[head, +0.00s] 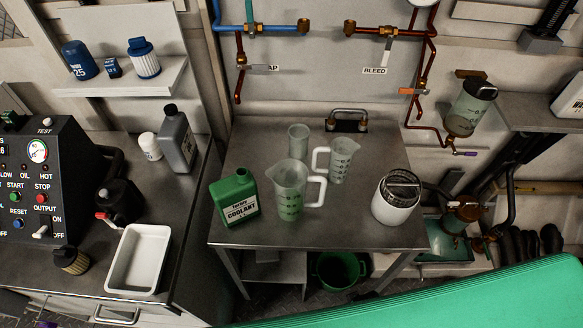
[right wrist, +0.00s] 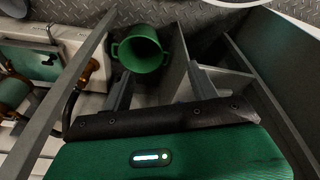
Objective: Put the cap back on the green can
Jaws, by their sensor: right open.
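The green can (head: 234,200), labelled COOLANT, stands upright at the left front of the steel table (head: 345,232) in the head view. A small dark patch shows at its neck; I cannot tell whether that is the opening or a cap. I cannot pick out a separate loose cap. My right gripper (right wrist: 158,82) is open and empty in the right wrist view, with its two dark fingers apart, and the can is not in that view. My left gripper is not in view.
Jugs (head: 290,188) (head: 342,160) and a clear beaker (head: 299,138) stand right of the can. A white canister (head: 396,196) is at the table's right. A green bucket (head: 338,270) sits below; the right wrist view shows it too (right wrist: 141,50). A white tray (head: 137,260) lies left.

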